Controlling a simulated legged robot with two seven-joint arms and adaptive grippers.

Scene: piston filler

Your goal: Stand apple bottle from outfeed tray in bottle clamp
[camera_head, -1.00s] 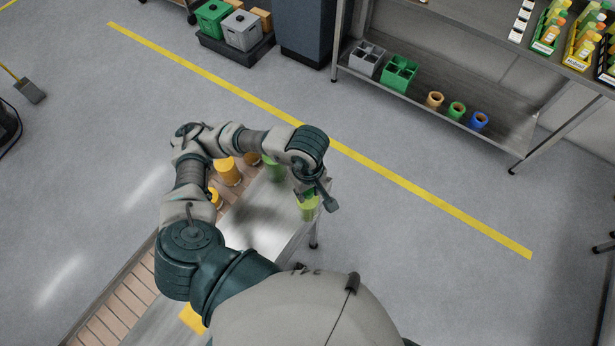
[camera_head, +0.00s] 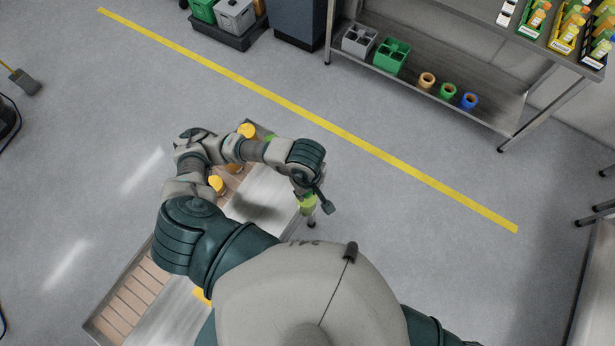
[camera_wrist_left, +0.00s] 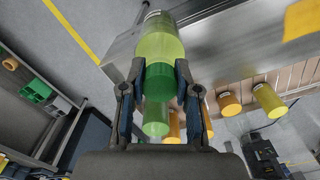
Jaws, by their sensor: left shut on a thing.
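My left gripper (camera_head: 308,192) is shut on a light green apple bottle (camera_head: 307,203), held near the right edge of the steel bench. In the left wrist view, the fingers (camera_wrist_left: 160,95) close around the dark green band of this bottle (camera_wrist_left: 160,45). A second green bottle (camera_wrist_left: 155,120) shows beyond it, partly hidden. The slatted outfeed tray (camera_head: 130,301) runs along the bench's left side, with several orange bottles (camera_head: 217,184) standing at its far end. My right gripper is out of view. I cannot make out the bottle clamp.
The steel bench top (camera_head: 262,195) is largely clear beside the tray. A shelf rack (camera_head: 455,75) with crates, rolls and bottle boxes stands at the upper right. A yellow floor line (camera_head: 350,150) crosses open grey floor.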

